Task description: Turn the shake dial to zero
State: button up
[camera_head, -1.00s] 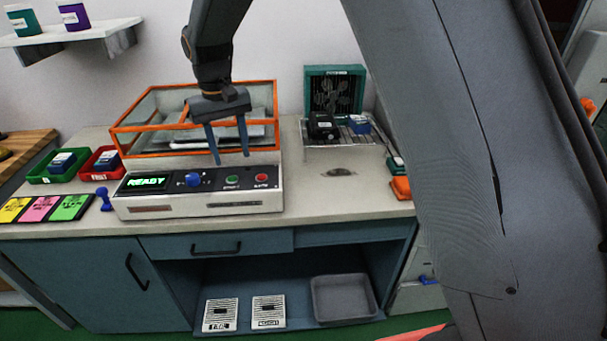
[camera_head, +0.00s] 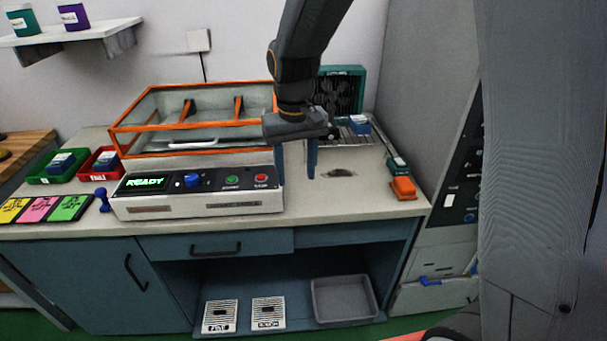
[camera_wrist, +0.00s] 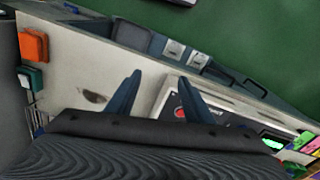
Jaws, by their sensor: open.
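The control panel (camera_head: 150,207) is a white box at the front of the bench with a lit display (camera_head: 146,182) reading READY. A blue dial (camera_head: 192,180) sits right of the display. A green button (camera_head: 232,180) and a red button (camera_head: 261,177) are farther right. My gripper (camera_head: 296,176) is open and empty above the bench, just past the panel's right end and well right of the dial. In the wrist view my two blue fingers (camera_wrist: 158,92) are spread, with the panel (camera_wrist: 172,102) beyond the right finger. The dial is not clearly visible there.
An orange-framed clear box (camera_head: 135,143) stands behind the panel. A teal fan (camera_head: 350,88) and wire rack are at the back right. An orange block (camera_head: 403,188) sits at the right edge. Red (camera_head: 88,170) and green (camera_head: 38,178) trays and a blue stamp (camera_head: 102,197) are left.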

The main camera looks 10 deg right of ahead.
jog(key=shift+s+d+f, duration=0.15)
jog(key=shift+s+d, duration=0.55)
jog(key=shift+d, duration=0.05)
jog(key=s+d+f+m, duration=0.1)
jog(key=s+d+f, duration=0.1)
jog(key=s+d, duration=0.7)
jog(key=s, duration=0.4)
jog(key=shift+s+d+f+m, duration=0.2)
jog(key=shift+s+f+m, duration=0.2)
